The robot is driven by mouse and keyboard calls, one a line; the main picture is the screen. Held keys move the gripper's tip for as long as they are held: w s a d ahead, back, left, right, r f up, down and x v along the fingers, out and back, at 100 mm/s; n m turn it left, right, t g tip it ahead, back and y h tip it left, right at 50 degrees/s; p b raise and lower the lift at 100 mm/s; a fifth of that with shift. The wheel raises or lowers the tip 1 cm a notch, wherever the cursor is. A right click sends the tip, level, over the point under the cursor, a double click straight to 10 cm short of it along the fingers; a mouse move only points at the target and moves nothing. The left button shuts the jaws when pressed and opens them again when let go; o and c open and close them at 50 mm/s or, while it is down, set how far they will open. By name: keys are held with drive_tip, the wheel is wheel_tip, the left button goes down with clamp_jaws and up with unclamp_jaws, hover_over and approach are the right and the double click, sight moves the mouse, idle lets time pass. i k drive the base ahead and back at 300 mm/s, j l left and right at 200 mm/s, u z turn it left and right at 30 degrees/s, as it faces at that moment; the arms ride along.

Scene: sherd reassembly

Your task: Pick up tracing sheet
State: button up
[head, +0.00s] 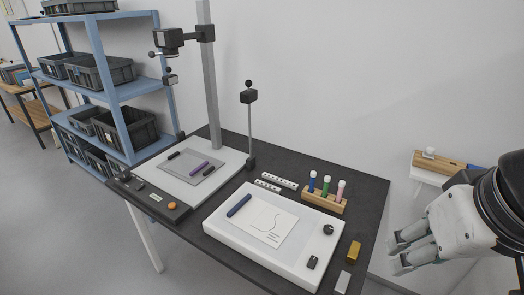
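The tracing sheet appears to be the pale sheet (265,224) with a thin curved line, lying flat on a white light box (222,237) on the dark table. A dark blue rod (239,205) lies by the sheet's upper left corner, possibly overlapping it. My gripper (395,255) is at the right, beyond the table's right edge and well apart from the sheet. Its two pale fingers point left with a gap between them, and nothing shows between them.
A wooden rack (325,199) of coloured vials stands behind the light box. A camera stand (188,178) with dark and purple pieces is at the left. Blue shelving (120,92) stands far left.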

sight(188, 165)
drive_tip(key=i+j+u, duration=0.2)
drive_tip(key=j+u, duration=0.15)
drive_tip(key=i+j+u, duration=0.4)
drive_tip(key=i+j, duration=0.35)
drive_tip(key=j, duration=0.15)
drive_tip(key=i+j+z, duration=0.55)
drive_tip(key=l, duration=0.1)
